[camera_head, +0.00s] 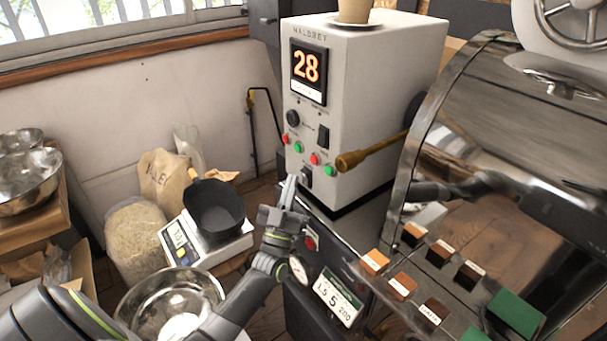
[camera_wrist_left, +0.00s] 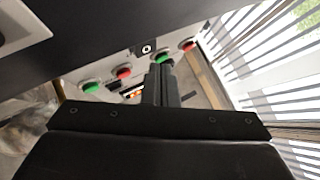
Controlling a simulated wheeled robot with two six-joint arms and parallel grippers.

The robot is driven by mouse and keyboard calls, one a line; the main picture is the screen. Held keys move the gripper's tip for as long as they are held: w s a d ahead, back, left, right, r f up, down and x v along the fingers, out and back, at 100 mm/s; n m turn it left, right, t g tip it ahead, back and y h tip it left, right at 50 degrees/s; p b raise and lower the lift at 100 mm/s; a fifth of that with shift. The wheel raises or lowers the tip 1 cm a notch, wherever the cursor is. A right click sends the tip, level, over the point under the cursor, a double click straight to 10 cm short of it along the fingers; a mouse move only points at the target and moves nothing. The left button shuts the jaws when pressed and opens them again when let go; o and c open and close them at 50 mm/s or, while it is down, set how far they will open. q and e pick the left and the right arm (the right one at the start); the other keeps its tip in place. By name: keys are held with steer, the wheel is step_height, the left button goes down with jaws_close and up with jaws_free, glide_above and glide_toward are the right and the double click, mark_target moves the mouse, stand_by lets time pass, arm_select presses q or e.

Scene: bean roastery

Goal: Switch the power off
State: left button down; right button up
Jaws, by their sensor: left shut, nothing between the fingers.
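The light control box (camera_head: 367,85) shows an orange 28 on its display (camera_head: 309,67). Its front has a black knob (camera_head: 292,118), a dark rocker switch (camera_head: 323,137), a row of red and green buttons, and a small black switch (camera_head: 305,176) below. The row holds a left red button (camera_head: 285,139), left green button (camera_head: 297,148), right red button (camera_head: 314,158) and right green button (camera_head: 330,171). My left gripper (camera_head: 289,186) is shut and empty, just in front of the panel's lower left. In the wrist view its tips (camera_wrist_left: 162,70) overlap a green button; contact cannot be told.
A cup (camera_head: 354,10) stands on the box.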

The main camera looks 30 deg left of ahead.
arm_select(q)
steer(key=shift+w, duration=0.15)
steer(key=shift+w+d, duration=0.2)
steer(key=shift+w, duration=0.05)
steer(key=shift+w+d+r, duration=0.1)
steer(key=shift+w, duration=0.2)
stand_by(1.0)
steer(key=shift+s, duration=0.15)
steer(key=shift+s+a, duration=0.3)
steer(key=shift+s, duration=0.3)
steer(key=s, duration=0.1)
steer(key=s+a+p, duration=0.1)
steer(key=s, duration=0.1)
steer(key=s+a, duration=0.1)
steer(key=shift+s+f+p, duration=0.3)
steer(key=shift+f, duration=0.05)
